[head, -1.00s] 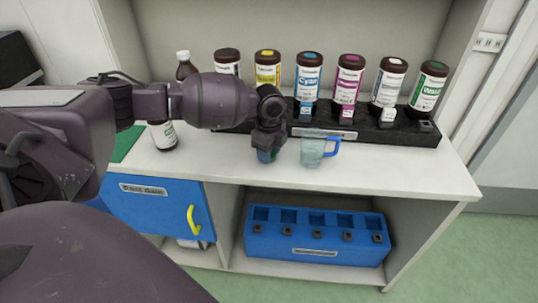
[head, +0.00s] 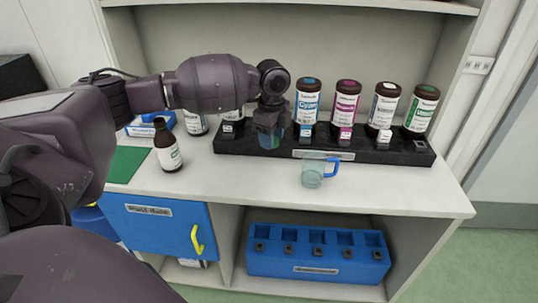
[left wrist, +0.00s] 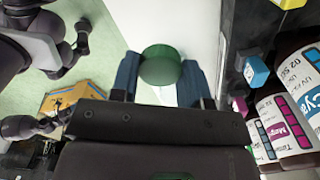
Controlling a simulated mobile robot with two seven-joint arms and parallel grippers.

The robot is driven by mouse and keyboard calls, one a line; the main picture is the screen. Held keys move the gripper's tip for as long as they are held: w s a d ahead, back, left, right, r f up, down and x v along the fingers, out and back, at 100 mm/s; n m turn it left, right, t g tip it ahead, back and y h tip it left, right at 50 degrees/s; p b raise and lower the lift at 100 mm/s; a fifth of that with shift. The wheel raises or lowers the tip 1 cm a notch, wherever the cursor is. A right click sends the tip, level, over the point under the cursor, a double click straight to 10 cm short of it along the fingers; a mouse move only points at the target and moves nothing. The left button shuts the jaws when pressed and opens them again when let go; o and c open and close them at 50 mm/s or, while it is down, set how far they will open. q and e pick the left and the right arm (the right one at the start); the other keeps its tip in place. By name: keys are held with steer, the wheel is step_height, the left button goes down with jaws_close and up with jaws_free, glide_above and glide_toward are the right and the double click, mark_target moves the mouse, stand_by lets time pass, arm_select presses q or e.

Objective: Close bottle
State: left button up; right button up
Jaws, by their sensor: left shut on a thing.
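A brown bottle (head: 166,147) with a white label and a narrow neck stands upright on the left of the counter, beside a green mat. Whether its mouth is covered is too small to tell. My left gripper (head: 270,138) is to the right of this bottle, raised in front of the black rack. In the left wrist view its blue fingers are shut on a round green cap (left wrist: 160,65), held from both sides. In the head view only a little blue-green shows at the fingertips. Dark arm parts at the left of the wrist view may be my right arm; its jaws are unclear.
A black rack (head: 395,156) holds several labelled brown ink bottles. A clear mug (head: 312,173) with a blue handle stands in front of it. Another labelled bottle (head: 195,124) is partly hidden behind my arm. Clear counter lies between the brown bottle and the mug.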

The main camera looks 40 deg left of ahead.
arm_select(q)
steer(key=shift+r+p, duration=0.4)
steer(key=shift+r, duration=3.05)
